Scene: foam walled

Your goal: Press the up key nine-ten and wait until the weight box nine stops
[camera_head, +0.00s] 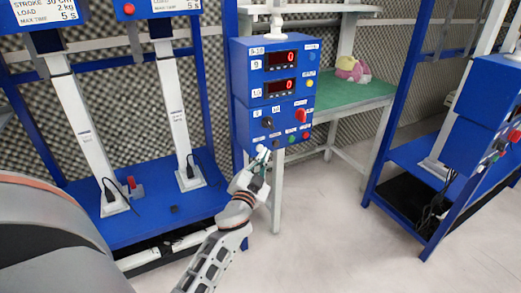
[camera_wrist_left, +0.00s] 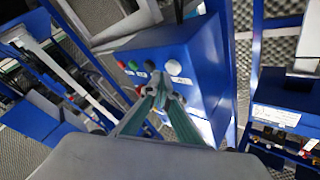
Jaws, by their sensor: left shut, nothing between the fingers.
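The blue control box (camera_head: 274,92) labelled 9-10 has two red displays that both read 0. Its lower panel carries a black knob, a red switch (camera_head: 301,115) and a row of small buttons. My left gripper (camera_head: 262,156) is shut and empty, with its tips at the lower left of that panel. In the left wrist view the shut fingertips (camera_wrist_left: 158,82) are close to a white button (camera_wrist_left: 173,67) at the end of the row on the blue box (camera_wrist_left: 190,50). I cannot tell whether they touch it. My right gripper is not in view.
A blue rig (camera_head: 150,215) with two white columns stands at the left. A green-topped table (camera_head: 345,96) with a pink and yellow object (camera_head: 352,69) is behind the box. Another blue rig (camera_head: 410,165) stands at the right. The floor between is clear.

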